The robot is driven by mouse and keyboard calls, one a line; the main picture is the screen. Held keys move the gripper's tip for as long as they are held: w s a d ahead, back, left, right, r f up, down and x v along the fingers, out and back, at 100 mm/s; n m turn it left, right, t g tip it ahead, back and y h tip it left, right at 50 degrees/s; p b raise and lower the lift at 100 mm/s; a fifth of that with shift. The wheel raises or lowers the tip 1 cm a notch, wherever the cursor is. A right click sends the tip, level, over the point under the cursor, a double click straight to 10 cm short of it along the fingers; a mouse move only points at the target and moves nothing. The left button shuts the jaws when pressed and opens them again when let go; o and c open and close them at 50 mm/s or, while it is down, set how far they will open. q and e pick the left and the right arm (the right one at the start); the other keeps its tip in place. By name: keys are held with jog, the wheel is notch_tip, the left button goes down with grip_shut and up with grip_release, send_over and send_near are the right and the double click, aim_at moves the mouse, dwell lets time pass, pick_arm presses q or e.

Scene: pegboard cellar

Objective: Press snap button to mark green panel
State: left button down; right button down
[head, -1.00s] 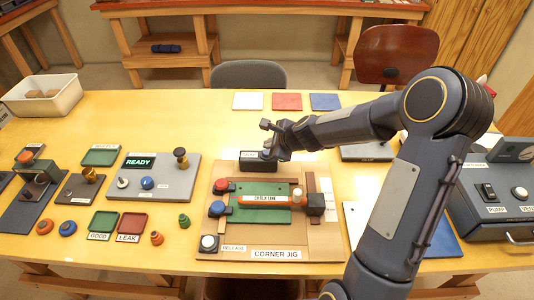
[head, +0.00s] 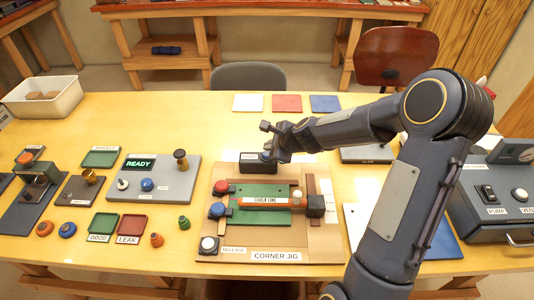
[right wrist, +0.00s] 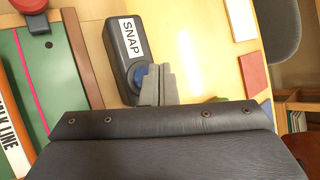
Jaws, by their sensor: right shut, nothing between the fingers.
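The snap button is a blue round button (right wrist: 139,77) on a dark box labelled SNAP (right wrist: 119,52). In the head view the box (head: 249,166) stands at the back edge of the corner jig. My right gripper (head: 271,154) is shut and empty, its tips (right wrist: 154,79) at the button and partly covering it. They appear to touch it; how far it is pressed cannot be told. The green panel (head: 262,190) lies in the jig under an orange chalk line bar (head: 280,200). In the right wrist view a pink line (right wrist: 30,68) runs along the panel. My left gripper is out of view.
The jig board (head: 325,239) carries a red knob (head: 221,187), a blue knob (head: 217,209) and a white release button (head: 208,244). A grey READY console (head: 178,190) stands left, a pump box (head: 490,220) right. White, red and blue tiles lie behind.

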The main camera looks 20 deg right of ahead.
jog(key=shift+f, duration=0.1)
dwell(0.7)
jog(key=shift+f+b, duration=0.35)
jog(key=shift+b, duration=0.15)
jog(key=shift+f+b, duration=0.5)
jog(key=shift+b, duration=0.05)
dwell(0.5)
jog(key=shift+r, duration=0.1)
dwell(0.3)
jog(key=shift+r+p, duration=0.85)
notch_tip(320, 180, up, 5)
jog(key=p, duration=0.4)
jog(key=shift+p, duration=0.35)
